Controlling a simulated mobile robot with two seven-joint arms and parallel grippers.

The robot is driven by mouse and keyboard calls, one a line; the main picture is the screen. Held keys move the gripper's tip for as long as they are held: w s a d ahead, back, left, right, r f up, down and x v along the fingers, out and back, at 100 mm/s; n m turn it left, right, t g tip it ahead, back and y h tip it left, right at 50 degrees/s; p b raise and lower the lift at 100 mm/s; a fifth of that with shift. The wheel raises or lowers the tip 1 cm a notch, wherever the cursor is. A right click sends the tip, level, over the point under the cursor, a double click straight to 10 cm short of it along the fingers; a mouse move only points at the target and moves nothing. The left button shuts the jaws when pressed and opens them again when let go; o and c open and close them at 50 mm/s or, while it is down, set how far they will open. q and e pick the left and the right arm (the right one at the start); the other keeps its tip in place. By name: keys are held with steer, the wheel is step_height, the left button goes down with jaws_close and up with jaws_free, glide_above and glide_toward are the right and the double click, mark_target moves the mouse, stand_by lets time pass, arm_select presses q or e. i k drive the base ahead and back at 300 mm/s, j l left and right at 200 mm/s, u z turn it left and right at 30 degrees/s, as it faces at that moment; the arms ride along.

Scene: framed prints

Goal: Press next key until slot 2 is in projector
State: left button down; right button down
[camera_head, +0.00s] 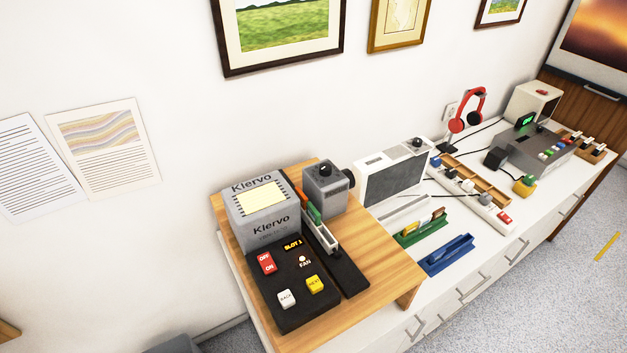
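A grey Klervo slide projector (257,213) with a pale lit screen stands on a wooden riser. Its black control panel (298,304) in front carries a red off/on switch (267,263), a white BACK key (286,299), a yellow NEXT key (315,284) and a fan knob (304,261). A small display (293,245) on the panel reads SLOT 1. A slide tray (320,232) with orange, green and grey-white slides stands along the projector's right side, on a black track. Neither of my grippers shows in the view.
The wooden riser (385,272) sits on a long white cabinet. To the right are a white speaker-like box (394,178), a green rack (420,229), a blue rack (450,255), a power strip (470,192) and red headphones (468,112). Framed prints hang behind.

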mark_target(315, 285)
steer(key=i+j+z, duration=0.25)
steer(key=j+z, duration=0.25)
steer(key=j, duration=0.15)
steer(key=i+j+z, duration=0.15)
steer(key=j+z, duration=0.35)
steer(key=j, duration=0.2)
steer(key=j+z, duration=0.45)
steer(key=j, duration=0.3)
